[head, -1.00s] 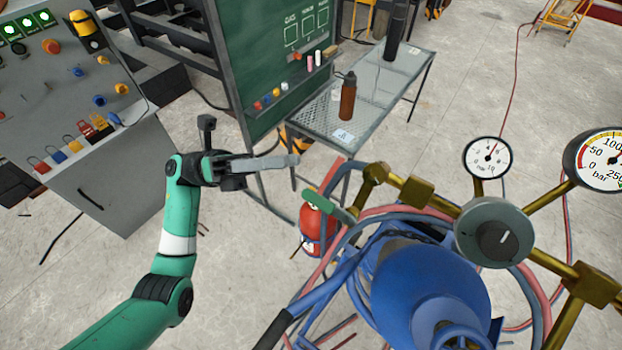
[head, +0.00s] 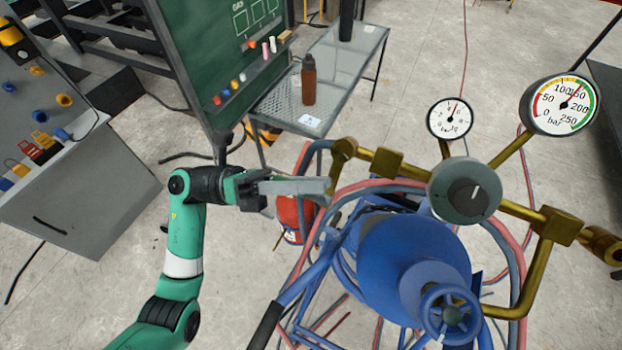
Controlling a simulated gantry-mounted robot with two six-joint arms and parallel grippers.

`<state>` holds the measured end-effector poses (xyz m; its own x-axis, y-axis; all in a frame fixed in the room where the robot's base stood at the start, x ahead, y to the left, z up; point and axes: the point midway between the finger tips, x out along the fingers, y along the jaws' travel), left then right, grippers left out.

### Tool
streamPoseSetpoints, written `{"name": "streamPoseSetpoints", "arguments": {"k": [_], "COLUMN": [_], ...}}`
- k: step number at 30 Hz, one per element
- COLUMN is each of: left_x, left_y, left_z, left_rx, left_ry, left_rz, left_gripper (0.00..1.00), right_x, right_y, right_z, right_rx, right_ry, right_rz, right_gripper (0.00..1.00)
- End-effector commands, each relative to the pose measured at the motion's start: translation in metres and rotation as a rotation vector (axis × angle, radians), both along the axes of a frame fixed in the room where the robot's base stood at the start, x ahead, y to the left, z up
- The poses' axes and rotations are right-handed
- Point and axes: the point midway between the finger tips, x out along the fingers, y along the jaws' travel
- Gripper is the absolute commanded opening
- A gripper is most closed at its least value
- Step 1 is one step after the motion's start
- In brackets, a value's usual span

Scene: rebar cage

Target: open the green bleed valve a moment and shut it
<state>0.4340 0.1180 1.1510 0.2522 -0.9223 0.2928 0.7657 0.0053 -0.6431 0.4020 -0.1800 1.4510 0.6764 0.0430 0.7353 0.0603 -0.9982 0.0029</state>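My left gripper (head: 322,188) comes in from the left. Its grey fingers point right and end beside the brass pipe's left end (head: 343,150). I see the fingers side-on, so I cannot tell whether they are open or shut. The green bleed valve's lever is hidden now, apparently behind the fingertips. I cannot tell whether the fingers touch it or which way it is turned. My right gripper is out of view.
The brass pipe carries a grey regulator knob (head: 464,190), a small gauge (head: 450,118) and a large gauge (head: 562,105). A blue cylinder (head: 400,262) with a handwheel (head: 451,312) and red and blue hoses lies below. A red extinguisher (head: 290,222) stands behind the fingers.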

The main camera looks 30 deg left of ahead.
Motion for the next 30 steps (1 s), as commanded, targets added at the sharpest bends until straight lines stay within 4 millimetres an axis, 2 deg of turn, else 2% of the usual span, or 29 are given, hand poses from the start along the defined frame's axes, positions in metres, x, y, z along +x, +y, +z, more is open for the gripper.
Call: {"name": "streamPoseSetpoints", "arguments": {"k": [8,12,13,30], "left_x": [0.0011,0.0010,0.0010,0.0009], "left_y": [-0.0036,-0.0034,-0.0033,-0.0032], "left_z": [0.0014,0.0013,0.0013,0.0012], "left_rx": [-0.001,-0.001,-0.001,-0.001], "left_ry": [0.000,0.000,0.000,0.000], "left_rz": [0.001,0.001,0.001,0.001], "left_gripper": [0.24,0.02,0.00,0.00], "right_x": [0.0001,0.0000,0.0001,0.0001], "right_y": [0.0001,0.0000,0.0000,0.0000], "right_z": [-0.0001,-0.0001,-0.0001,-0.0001], "right_rx": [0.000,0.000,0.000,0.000], "right_ry": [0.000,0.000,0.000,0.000], "right_rz": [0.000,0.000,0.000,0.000], "right_gripper": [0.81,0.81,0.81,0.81]}}
